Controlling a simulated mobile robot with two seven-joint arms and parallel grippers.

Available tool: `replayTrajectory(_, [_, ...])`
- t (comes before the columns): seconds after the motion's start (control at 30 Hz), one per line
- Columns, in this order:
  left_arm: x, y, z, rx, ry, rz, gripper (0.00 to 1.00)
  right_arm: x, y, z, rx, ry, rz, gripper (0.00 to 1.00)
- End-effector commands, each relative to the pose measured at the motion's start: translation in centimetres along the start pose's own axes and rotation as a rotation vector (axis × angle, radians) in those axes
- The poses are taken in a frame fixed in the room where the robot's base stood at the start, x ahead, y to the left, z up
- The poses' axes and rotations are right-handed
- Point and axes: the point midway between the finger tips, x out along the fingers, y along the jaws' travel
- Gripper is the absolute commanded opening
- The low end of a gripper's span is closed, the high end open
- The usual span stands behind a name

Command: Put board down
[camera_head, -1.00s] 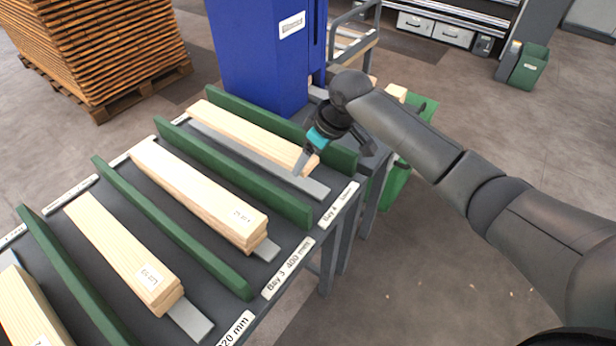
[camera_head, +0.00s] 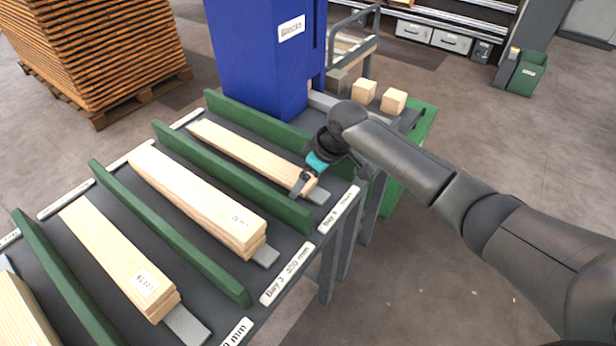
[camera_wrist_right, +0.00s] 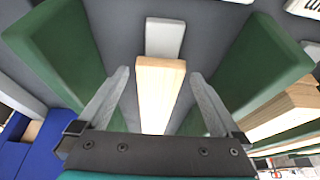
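A pale wooden board (camera_head: 245,150) lies lengthwise in Bay 4, between two green dividers, over a grey strip (camera_head: 318,197) whose near end sticks out past it. The right wrist view also shows the board (camera_wrist_right: 159,90) and the strip's end (camera_wrist_right: 165,38). My right gripper (camera_head: 304,184) is at the board's near end. In the right wrist view my right gripper's fingers (camera_wrist_right: 159,74) stand on either side of the board with a small gap at each side, so it is open around it. My left gripper is in neither view.
Green dividers (camera_head: 235,178) separate the bays. A stack of boards (camera_head: 200,200) lies in Bay 3, and another (camera_head: 120,260) lies further left. A blue column (camera_head: 262,60) stands behind Bay 4. Wooden blocks (camera_head: 393,101) sit right of it.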

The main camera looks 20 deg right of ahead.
Motion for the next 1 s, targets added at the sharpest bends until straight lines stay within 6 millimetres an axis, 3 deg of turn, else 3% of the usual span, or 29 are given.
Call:
replayTrajectory(0.27, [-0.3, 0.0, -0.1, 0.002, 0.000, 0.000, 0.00, -0.8, 0.1, -0.1, 0.000, 0.003, 0.001, 1.00])
replayTrajectory(0.7, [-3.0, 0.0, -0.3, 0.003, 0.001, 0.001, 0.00, -9.2, 0.1, -0.1, -0.001, 0.002, 0.001, 1.00])
replayTrajectory(1.0, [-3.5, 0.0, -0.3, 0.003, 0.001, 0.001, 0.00, -12.0, 0.0, -0.1, 0.000, 0.002, -0.001, 1.00])
